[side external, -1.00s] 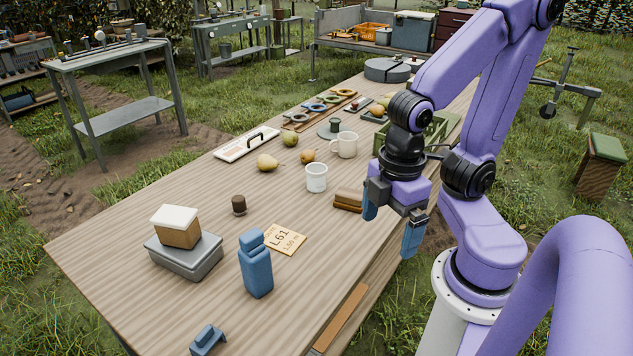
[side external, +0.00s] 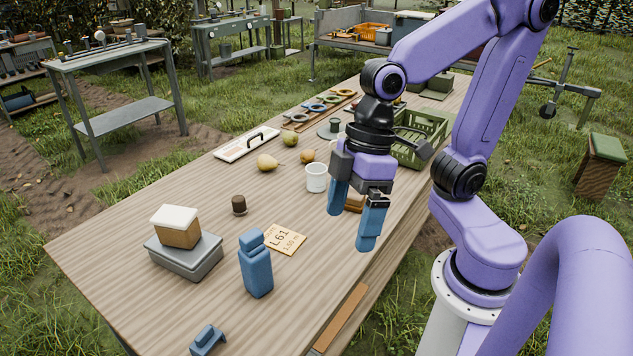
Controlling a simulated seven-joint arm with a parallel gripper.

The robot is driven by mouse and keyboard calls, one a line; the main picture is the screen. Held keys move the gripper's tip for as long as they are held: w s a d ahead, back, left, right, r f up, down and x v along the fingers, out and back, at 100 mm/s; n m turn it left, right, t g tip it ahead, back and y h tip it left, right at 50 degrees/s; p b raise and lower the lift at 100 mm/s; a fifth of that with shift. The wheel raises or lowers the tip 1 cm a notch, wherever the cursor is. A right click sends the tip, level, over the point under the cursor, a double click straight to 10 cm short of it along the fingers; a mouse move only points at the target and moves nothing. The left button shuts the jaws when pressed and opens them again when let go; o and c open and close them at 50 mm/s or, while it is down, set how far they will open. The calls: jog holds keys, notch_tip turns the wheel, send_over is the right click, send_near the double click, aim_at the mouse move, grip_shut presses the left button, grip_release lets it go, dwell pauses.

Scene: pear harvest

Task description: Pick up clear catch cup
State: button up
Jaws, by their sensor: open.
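A small pale, whitish cup (side external: 316,178) stands upright on the wooden table (side external: 200,300), left of my gripper. It has no visible handle; I cannot tell for sure that it is clear. My gripper (side external: 351,226) points down with its two blue fingers spread apart and nothing between them. It is to the right of the cup and apart from it. Part of a brown block (side external: 355,202) shows behind the fingers.
Pears (side external: 267,162) lie behind the cup. A tag card (side external: 285,239), blue bottle (side external: 256,266), dark brown small cylinder (side external: 239,205) and grey box (side external: 184,256) stand to the left and front. A green crate (side external: 420,140) is behind my gripper. Bare tabletop lies left of the cup.

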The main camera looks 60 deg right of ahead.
jog(key=w+a+r+m+t+y, duration=0.1)
jog(key=w+a+m+t+y, duration=0.2)
jog(key=w, duration=0.7)
jog(key=w+a+m+t, duration=0.3)
jog(key=w+m+t, duration=0.15)
jog(key=w, duration=0.65)
jog(key=w+d+m+t+h, duration=0.4)
jog(key=w+d+m+h, duration=0.25)
jog(key=w+d, duration=0.55)
jog(key=s+d+f+m+g+h, duration=0.1)
jog(key=s+d+m+g+h, duration=0.15)
jog(key=d+m+h, duration=0.6)
jog(key=s+d+m+g+h, duration=0.2)
jog(key=d+g+h, duration=0.25)
jog(key=d, duration=0.85)
send_near(318, 166)
jog(key=shift+d+f+t, duration=0.35)
jog(key=shift+d+f, duration=0.6)
jog(key=shift+d, duration=0.15)
jog(key=shift+r+x, duration=0.15)
jog(key=shift+x, duration=1.4)
jog(key=shift+r+x, duration=0.15)
jog(key=shift+x, duration=1.4)
jog(key=shift+w, duration=0.15)
